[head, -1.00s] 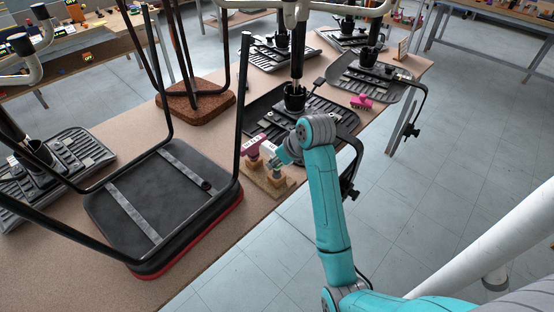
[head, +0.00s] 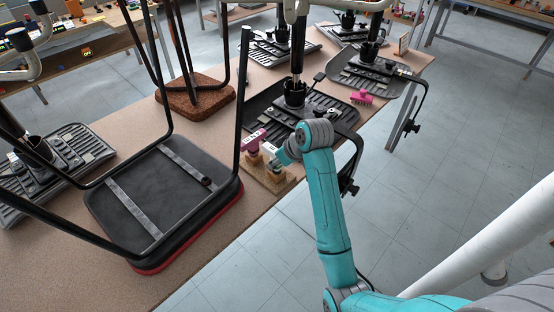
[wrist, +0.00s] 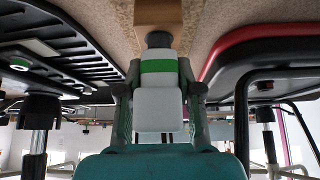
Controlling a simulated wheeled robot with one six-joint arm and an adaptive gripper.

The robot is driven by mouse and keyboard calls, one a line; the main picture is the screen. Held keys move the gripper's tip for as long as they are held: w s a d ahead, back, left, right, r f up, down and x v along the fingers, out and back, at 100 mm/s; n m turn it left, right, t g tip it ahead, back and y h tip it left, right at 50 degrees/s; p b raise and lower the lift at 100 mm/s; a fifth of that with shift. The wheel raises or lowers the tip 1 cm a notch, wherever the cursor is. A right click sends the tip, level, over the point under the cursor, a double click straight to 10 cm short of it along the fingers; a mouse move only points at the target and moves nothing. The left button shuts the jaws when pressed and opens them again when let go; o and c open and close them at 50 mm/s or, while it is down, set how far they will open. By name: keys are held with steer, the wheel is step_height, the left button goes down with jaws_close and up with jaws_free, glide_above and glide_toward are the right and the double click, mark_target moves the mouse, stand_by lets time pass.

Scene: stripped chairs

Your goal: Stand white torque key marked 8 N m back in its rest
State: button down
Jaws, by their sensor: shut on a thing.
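The white torque key (wrist: 158,100) has a green band and a dark collar at its far end. My gripper (wrist: 158,82) is shut on it, with one finger on each side. The collar meets or lies just in front of a wooden block (wrist: 158,12), part of the rest; I cannot tell whether it is seated. In the head view the wooden rest (head: 272,186) lies near the table's front edge, and my gripper (head: 274,163) is right over it. The key (head: 269,147) shows only as a small white patch there. Its marking is not readable.
A purple key (head: 253,139) with a white label stands beside the white one. An upturned black chair seat with a red edge (head: 190,235) lies to the left, its legs rising close by. A black chair mechanism (head: 262,100) lies behind. A pink brush-like thing (head: 361,97) is farther right.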

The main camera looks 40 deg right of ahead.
steer(key=shift+f, duration=0.5)
steer(key=c, duration=0.7)
jaws_free()
steer(key=v, duration=0.7)
steer(key=shift+s+r, duration=0.1)
steer(key=shift+r, duration=0.1)
